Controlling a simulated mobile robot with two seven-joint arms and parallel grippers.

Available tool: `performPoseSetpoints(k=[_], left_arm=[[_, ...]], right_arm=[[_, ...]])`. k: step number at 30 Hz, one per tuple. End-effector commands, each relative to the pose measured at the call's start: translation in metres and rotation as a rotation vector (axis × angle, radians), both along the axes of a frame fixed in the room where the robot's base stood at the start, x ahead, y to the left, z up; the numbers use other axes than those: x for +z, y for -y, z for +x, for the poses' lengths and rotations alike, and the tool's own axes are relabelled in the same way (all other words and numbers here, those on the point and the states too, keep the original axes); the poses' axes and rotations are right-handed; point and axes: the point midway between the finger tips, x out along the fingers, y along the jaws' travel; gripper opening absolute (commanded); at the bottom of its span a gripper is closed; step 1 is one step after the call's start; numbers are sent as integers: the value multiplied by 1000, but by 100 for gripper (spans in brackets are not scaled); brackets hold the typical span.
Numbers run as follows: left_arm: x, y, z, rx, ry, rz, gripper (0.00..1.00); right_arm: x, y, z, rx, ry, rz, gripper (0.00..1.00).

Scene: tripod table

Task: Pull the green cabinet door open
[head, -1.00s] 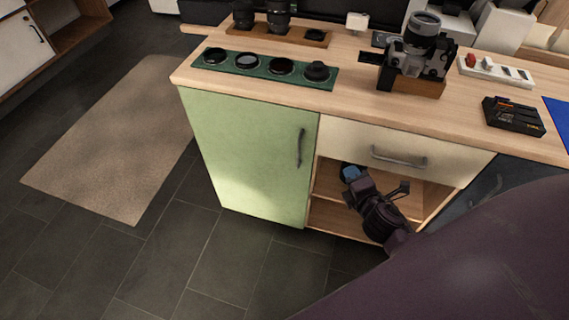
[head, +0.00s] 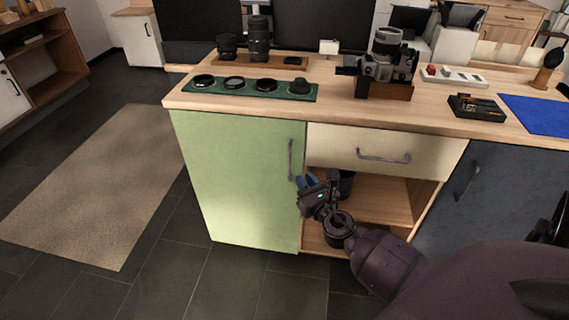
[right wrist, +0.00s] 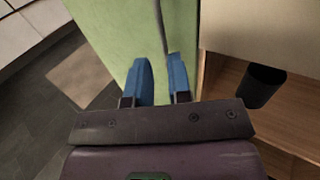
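The green cabinet door (head: 235,185) is shut, at the left front of the wooden-topped counter. Its dark vertical bar handle (head: 290,159) is near the door's right edge. My right gripper (head: 306,181) is just below and to the right of the handle in the head view. In the right wrist view its two blue fingers (right wrist: 161,78) are apart with nothing between them. The handle (right wrist: 160,28) shows just beyond the fingertips, roughly in line with the gap, in front of the green door (right wrist: 115,35). My left gripper is out of view.
Right of the door are a cream drawer (head: 385,150) and an open shelf (head: 385,195) holding a dark cup (right wrist: 265,84). A dark cabinet door (head: 490,190) is farther right. Lens pieces and a camera (head: 385,65) stand on the counter. Floor and a beige rug (head: 95,190) are clear at left.

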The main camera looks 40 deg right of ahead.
Motion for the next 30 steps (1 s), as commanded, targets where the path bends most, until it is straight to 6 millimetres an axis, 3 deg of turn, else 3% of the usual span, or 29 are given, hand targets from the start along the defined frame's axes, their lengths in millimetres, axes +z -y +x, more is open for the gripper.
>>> performPoseSetpoints(k=[18, 30], left_arm=[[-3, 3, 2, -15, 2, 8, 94], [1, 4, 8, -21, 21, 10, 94]], right_arm=[[-1, 24, 85, 0, 0, 3, 19], [1, 29, 101, -1, 1, 5, 19]])
